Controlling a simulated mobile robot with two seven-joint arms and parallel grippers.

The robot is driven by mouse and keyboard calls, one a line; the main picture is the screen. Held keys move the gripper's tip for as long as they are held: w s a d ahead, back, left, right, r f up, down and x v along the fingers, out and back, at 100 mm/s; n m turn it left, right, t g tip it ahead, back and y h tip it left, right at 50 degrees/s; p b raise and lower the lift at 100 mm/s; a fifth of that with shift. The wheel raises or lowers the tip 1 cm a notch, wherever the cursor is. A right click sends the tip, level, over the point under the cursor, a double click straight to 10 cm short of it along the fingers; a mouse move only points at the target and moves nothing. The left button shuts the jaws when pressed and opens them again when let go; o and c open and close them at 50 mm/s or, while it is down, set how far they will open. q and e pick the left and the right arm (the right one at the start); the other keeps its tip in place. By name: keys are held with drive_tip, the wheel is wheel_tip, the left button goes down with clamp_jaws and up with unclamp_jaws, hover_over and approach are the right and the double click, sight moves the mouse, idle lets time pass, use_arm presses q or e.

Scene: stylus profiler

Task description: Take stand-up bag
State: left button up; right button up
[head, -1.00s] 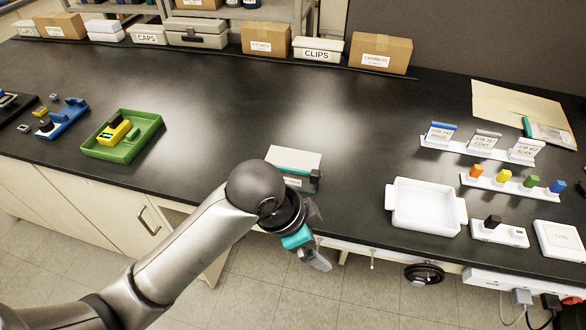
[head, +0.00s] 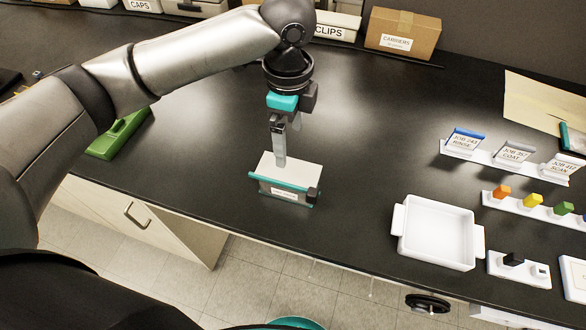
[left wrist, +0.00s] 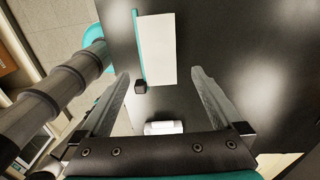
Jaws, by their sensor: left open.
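A small upright packet with a white top, teal edging and a front label (head: 290,170) stands near the front edge of the bench, with a dark block at its right end. It may be the stand-up bag; I cannot read its label. My left gripper (head: 280,158) points down over it, open, fingers apart. My right gripper is not in view.
A white tray (head: 437,232) stands to the right. Behind it are a rack of labelled job cards (head: 510,155) and a strip of coloured blocks (head: 533,207). A green tray (head: 118,135) is partly behind my left arm. Bench between is clear.

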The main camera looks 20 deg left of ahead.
sight(289, 179)
use_arm(q)
drive_tip(key=f, duration=0.8)
drive_tip(key=shift+s+f+b, duration=0.15)
drive_tip(key=shift+s+b, duration=0.1)
drive_tip(key=shift+b, duration=0.15)
drive_tip(key=shift+f, duration=0.9)
wheel_tip(289, 179, down, 4)
drive_tip(key=shift+w+a+f, duration=0.1)
drive_tip(key=shift+w+f, duration=0.05)
drive_tip(key=shift+f, duration=0.1)
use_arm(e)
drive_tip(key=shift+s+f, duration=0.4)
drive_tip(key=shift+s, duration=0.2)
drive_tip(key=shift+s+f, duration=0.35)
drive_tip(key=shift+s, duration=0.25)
use_arm(q)
drive_tip(key=c, duration=1.3)
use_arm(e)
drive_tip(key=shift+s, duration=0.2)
use_arm(q)
drive_tip(key=shift+r, duration=0.15)
